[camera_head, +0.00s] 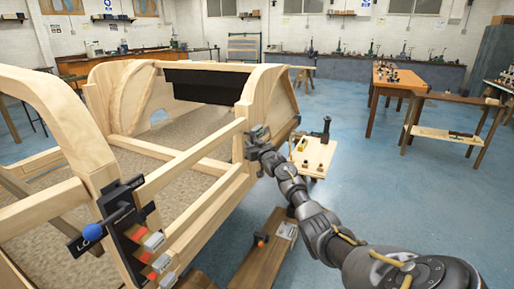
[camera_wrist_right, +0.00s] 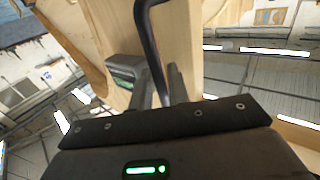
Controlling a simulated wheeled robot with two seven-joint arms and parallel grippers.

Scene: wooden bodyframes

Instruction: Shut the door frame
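The wooden bodyframe (camera_head: 263,97) stands at the left of the head view, with a curved post at the near left. A wooden side frame with horizontal rails (camera_head: 190,153) runs along its near side; I take this for the door frame. A black latch plate with a blue-knobbed lever (camera_head: 92,232) sits at its near end. My right gripper (camera_head: 254,141) is at the far end of the rails, against the wood. In the right wrist view a bent black bar (camera_wrist_right: 149,45) runs between its fingers (camera_wrist_right: 157,85), beside pale wood; whether they clamp it is unclear. My left gripper is out of view.
A small wooden stand with tools (camera_head: 314,155) is just beyond my right gripper. A low wooden bench (camera_head: 262,252) is below my right arm. Workbenches (camera_head: 395,82) stand at the back right. The blue floor (camera_head: 400,190) on the right is clear.

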